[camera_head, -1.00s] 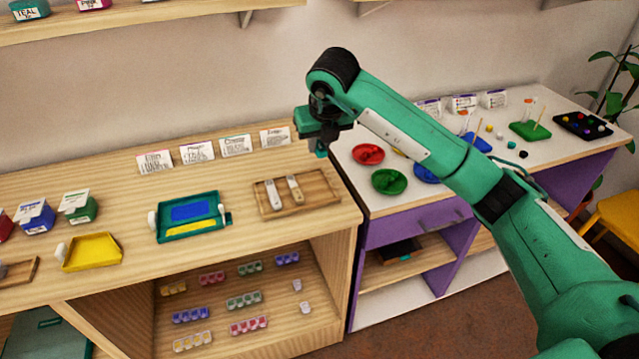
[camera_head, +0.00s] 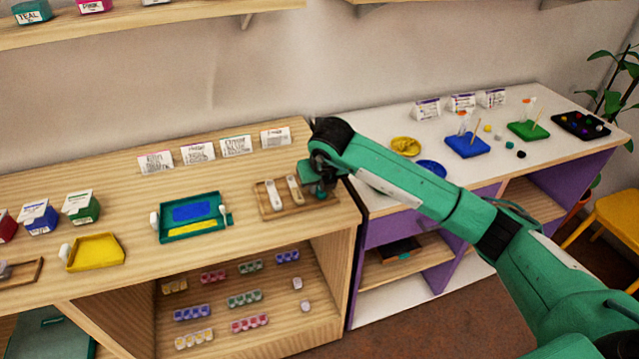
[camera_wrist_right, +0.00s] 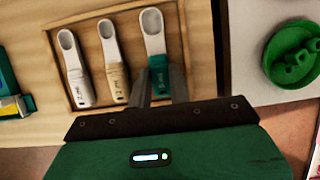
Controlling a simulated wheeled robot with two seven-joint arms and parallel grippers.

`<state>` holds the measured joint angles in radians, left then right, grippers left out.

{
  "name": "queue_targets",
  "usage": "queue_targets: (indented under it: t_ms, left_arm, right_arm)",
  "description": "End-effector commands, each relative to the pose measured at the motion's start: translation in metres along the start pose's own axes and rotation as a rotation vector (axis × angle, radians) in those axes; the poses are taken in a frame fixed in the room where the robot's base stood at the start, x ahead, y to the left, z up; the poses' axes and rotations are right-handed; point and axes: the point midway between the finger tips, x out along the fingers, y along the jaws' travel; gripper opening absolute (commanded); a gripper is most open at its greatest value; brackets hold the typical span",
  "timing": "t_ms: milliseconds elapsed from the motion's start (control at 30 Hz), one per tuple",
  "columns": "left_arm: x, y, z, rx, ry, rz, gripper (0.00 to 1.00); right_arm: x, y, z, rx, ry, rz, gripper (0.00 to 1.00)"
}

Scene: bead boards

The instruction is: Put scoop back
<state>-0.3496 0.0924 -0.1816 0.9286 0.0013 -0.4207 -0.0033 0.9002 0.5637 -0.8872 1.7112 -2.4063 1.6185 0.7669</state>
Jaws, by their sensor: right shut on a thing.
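The wooden scoop tray (camera_head: 290,213) sits at the right end of the wooden counter. It holds a white scoop (camera_head: 273,194) and a beige scoop (camera_head: 294,190), side by side. They also show in the right wrist view, the white one (camera_wrist_right: 76,72) left of the beige one (camera_wrist_right: 114,68). My right gripper (camera_wrist_right: 159,88) is shut on the teal handle of a third scoop (camera_wrist_right: 153,28). This scoop lies over the tray's right part, beside the beige one. I cannot tell whether it touches the tray floor. In the head view my right gripper (camera_head: 318,190) hides it. My left gripper is not in view.
A teal tray with blue and yellow sections (camera_head: 190,237) lies left of the scoop tray. Label cards (camera_head: 236,146) stand behind. Right of the counter, a white-topped table (camera_head: 385,130) holds a yellow dish (camera_head: 405,146), a blue dish and bead boards.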

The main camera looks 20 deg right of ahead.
Motion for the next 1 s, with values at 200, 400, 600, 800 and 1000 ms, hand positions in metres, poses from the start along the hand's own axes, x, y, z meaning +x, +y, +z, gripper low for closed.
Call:
queue_targets:
  t_ms: [200, 400, 600, 800, 1000]
  left_arm:
    - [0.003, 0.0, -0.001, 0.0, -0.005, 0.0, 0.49]
    - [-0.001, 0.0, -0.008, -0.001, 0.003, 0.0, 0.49]
    - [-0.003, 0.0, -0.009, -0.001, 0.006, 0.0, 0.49]
    - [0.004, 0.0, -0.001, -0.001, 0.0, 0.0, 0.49]
    - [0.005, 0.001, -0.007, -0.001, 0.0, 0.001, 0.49]
  right_arm:
    - [0.003, 0.0, -0.001, 0.0, 0.0, 0.0, 0.0]
    - [0.002, 0.0, -0.001, 0.0, 0.0, 0.0, 0.29]
    - [0.0, 0.0, 0.0, 0.0, 0.0, 0.0, 0.29]
    - [-0.026, 0.0, 0.001, -0.002, -0.005, 0.001, 0.29]
    - [-0.071, 0.0, 0.002, 0.0, -0.006, 0.001, 0.29]
